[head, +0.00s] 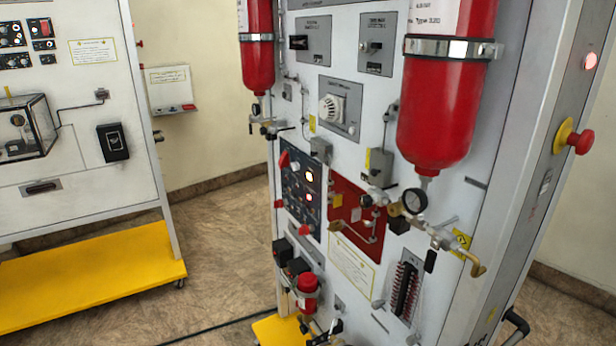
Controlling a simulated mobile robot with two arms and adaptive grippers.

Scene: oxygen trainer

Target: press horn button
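A white trainer panel (355,110) stands upright in the middle and right of the head view. A dark control panel (299,190) on its lower left carries small knobs, a lit yellow-white button (309,176) and a lit red button (309,198). No readable label shows which control is the horn button. Neither of my grippers shows in this view.
Two red cylinders (440,112) (257,60) hang on the panel front, with gauges and valves sticking out below. A second white trainer (85,160) with a yellow base (90,285) stands at the left. Open brown floor (215,240) lies between them, with a dark cable (210,328) on it.

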